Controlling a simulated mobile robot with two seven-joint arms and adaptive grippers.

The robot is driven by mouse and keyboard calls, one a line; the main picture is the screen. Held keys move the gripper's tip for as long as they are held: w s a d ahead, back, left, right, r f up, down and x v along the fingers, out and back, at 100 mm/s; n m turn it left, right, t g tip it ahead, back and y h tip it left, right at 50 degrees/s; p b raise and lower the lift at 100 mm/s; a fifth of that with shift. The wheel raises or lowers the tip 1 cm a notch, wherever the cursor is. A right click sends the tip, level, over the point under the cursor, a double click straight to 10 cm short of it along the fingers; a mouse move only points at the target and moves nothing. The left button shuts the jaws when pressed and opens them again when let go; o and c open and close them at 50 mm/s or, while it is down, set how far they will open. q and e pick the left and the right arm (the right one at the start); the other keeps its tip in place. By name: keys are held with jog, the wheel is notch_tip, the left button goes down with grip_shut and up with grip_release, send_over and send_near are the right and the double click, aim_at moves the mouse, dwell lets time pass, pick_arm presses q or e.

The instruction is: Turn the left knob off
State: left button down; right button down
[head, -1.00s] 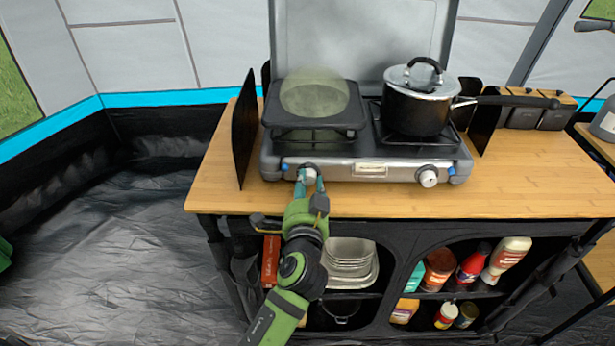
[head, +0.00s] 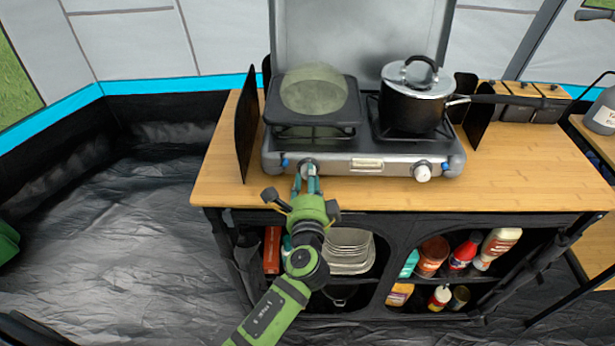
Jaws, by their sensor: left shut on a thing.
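The camp stove (head: 340,165) stands on the wooden counter, with a silver front panel. The left knob (head: 308,166) is on the panel's left part and is partly hidden by my fingers. My left gripper (head: 307,178) reaches up to it from the front and is shut on it. The right knob (head: 422,173), white and round, is free on the panel's right part. A dark square griddle with a greenish round patch (head: 314,92) sits over the left burner. My right gripper is not in view.
A black pot (head: 412,108) with a lid stands on the right burner, its handle pointing right. Black wind panels flank the stove. The wooden counter (head: 530,180) is clear at the right front. Shelves below hold bottles and trays.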

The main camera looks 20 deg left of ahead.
pick_arm(q)
jog(key=shift+w+d+r, duration=0.1)
jog(key=shift+d+r, duration=0.1)
jog(key=shift+r, duration=0.1)
jog(key=c, duration=0.9)
grip_release()
jog(key=shift+w+f, duration=0.1)
jog(key=shift+f, duration=0.1)
jog(key=shift+s+f, duration=0.1)
jog(key=shift+s, duration=0.3)
jog(key=v, duration=1.1)
jog(key=shift+d, duration=0.2)
